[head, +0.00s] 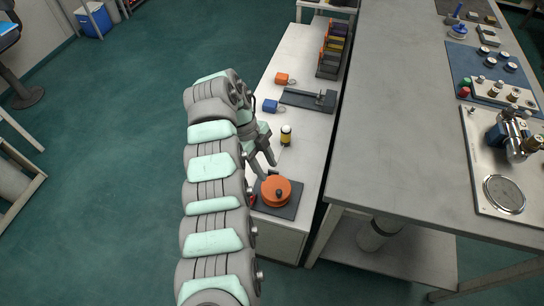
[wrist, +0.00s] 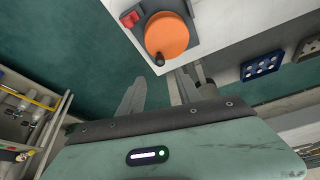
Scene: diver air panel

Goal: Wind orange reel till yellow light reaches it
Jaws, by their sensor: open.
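The orange reel (head: 272,187) sits on a dark square base at the near end of the white side bench. It has a dark knob (head: 279,194) near its edge. The reel also shows at the top of the wrist view (wrist: 167,33), with its knob (wrist: 159,60) on the side facing my gripper. A small yellow and black cylinder with a white top (head: 286,138), perhaps the yellow light, stands upright farther along the bench. My gripper (head: 268,167) is open and empty, close to the reel and apart from it. Its spread fingers show in the wrist view (wrist: 160,82).
A red part (wrist: 130,18) sits at the reel base's corner. Farther along the bench are a blue block (head: 270,106), an orange block (head: 282,78), a dark plate with a fixture (head: 308,99) and a rack (head: 334,50). A tall grey table (head: 390,130) stands close on the right.

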